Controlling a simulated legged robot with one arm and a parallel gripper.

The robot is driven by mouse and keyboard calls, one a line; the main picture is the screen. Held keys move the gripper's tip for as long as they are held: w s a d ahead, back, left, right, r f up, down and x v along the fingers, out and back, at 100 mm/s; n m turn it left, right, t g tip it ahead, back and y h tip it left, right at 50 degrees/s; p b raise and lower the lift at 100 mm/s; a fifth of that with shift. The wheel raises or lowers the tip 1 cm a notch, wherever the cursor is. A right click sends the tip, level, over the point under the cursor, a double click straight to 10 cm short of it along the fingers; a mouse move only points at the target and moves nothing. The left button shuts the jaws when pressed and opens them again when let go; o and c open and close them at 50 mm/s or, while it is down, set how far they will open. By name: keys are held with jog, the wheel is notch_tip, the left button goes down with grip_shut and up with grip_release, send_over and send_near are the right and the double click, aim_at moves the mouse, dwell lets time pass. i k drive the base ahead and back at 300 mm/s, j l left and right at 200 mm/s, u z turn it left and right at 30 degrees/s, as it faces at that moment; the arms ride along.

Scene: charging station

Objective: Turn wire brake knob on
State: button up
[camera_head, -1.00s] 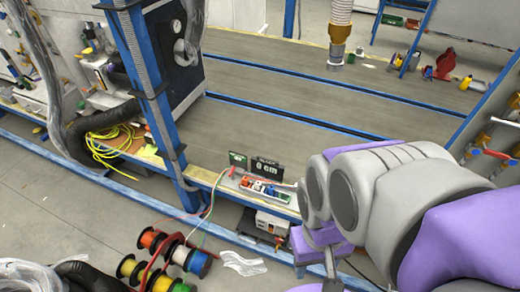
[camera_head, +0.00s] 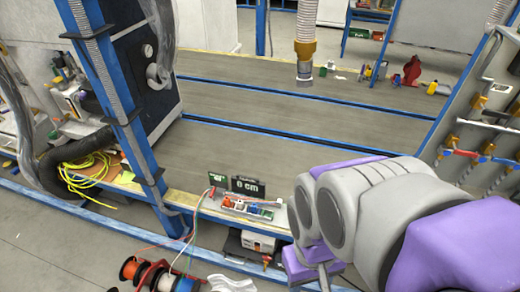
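I cannot make out a wire brake knob for certain. A small device with a dark display reading "0 cm" (camera_head: 247,186) stands on the ledge just left of my arm. In front of the display is a low unit (camera_head: 235,207) with small red, white and blue parts, too small to tell apart. Thin red, green and white wires run down from its left side to wire spools (camera_head: 130,270) at the bottom edge. My grey and purple arm fills the lower right. No gripper fingers can be made out.
A white box (camera_head: 258,241) sits under the ledge. A grey hose (camera_head: 304,50) hangs at the back. A rack with pipes (camera_head: 480,140) stands at right.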

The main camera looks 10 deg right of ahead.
aim_at(212, 195)
jog(key=k+l+z, duration=0.1)
jog(key=k+z, duration=0.35)
jog(key=u, duration=0.2)
jog(key=i+j+u, duration=0.15)
jog(key=u, duration=0.3)
jog(key=i+u, duration=0.25)
jog(key=u, duration=0.15)
jog(key=i+u, duration=0.2)
jog(key=u, duration=0.25)
jog(key=i+l, duration=0.1)
jog(key=i, duration=0.65)
jog(key=l, duration=0.1)
